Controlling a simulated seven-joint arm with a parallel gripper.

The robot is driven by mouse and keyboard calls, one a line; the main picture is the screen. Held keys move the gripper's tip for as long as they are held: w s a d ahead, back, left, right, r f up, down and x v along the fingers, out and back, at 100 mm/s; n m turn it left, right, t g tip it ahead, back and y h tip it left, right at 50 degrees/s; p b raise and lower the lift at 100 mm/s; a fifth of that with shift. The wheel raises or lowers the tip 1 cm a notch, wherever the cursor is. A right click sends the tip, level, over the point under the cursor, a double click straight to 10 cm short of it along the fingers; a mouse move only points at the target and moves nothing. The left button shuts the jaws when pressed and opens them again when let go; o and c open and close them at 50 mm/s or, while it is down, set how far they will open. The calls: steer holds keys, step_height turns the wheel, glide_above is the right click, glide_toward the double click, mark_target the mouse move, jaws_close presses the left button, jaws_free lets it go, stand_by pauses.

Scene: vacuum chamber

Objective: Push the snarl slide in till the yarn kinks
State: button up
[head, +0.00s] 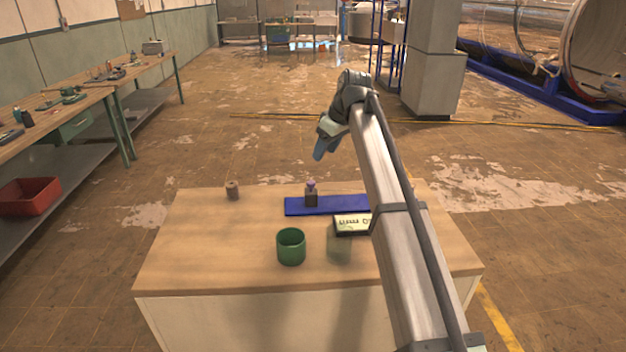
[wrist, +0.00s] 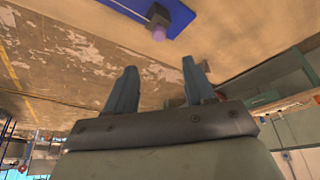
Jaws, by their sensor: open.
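A blue rail (head: 340,206) lies on the wooden table, with a small dark block (head: 311,197) topped by a purple knob near its left end; this block may be the slide. In the wrist view the rail (wrist: 188,15) and the block (wrist: 158,13) with its purple knob (wrist: 158,33) are at the top edge, beyond my fingertips. My gripper (head: 319,154) is open and empty, in the air above and behind the rail; its two fingers (wrist: 160,78) show apart in the wrist view. My arm hides the rail's right end. I cannot make out any yarn.
A green cup (head: 291,247) stands at the table's front, beside a faint see-through vessel (head: 339,247). A display box (head: 352,224) with dark marks sits before the rail, partly behind my arm. A small brown cylinder (head: 232,190) stands at the back left. The table's left side is mostly clear.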

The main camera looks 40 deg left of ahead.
mark_target(312, 182)
steer(key=x, duration=1.3)
steer(key=shift+d, duration=0.1)
jaws_close()
steer(key=shift+w, duration=0.1)
